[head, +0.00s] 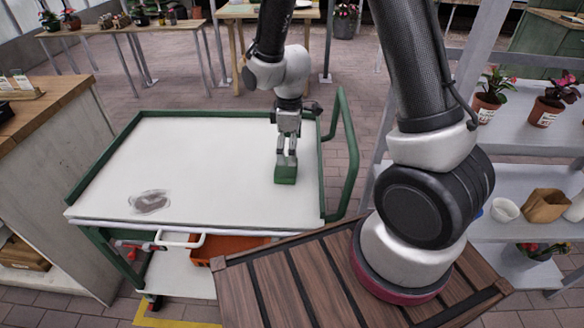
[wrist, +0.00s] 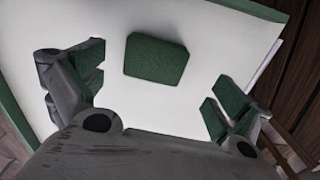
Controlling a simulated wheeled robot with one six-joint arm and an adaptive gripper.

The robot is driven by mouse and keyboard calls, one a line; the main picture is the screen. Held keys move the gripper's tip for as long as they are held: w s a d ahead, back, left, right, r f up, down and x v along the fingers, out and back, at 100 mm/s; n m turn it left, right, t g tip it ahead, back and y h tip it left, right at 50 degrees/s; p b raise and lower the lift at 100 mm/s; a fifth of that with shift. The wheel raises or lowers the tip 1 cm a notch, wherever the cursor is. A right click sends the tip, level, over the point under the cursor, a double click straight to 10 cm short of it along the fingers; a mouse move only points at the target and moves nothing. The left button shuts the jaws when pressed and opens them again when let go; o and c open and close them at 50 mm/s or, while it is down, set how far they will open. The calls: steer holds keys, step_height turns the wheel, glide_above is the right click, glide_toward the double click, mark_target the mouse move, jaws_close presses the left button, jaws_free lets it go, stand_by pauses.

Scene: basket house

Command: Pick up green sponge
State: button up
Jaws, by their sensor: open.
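The green sponge (head: 285,174) lies on the white top of the cart (head: 200,165), toward its right side. In the wrist view the sponge (wrist: 157,59) is a dark green block with rounded corners, lying flat on the white surface. My gripper (head: 287,152) points down just above the sponge in the head view. In the wrist view my gripper (wrist: 156,92) is open, with one finger on each side and nothing between the fingers. The sponge shows whole there, centred between the fingers sideways and beyond their tips. The exact height above it is hard to tell.
The cart has a raised green rim and a green handle (head: 347,150) at its right. A dark smudge (head: 150,202) marks the cart's left front. A wooden counter (head: 50,130) stands left, shelves with potted plants (head: 490,97) right. The cart top is otherwise clear.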

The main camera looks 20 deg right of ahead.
mark_target(286, 170)
steer(key=f, duration=0.7)
steer(key=shift+w+f, duration=0.3)
steer(key=shift+f, duration=0.1)
steer(key=c, duration=0.5)
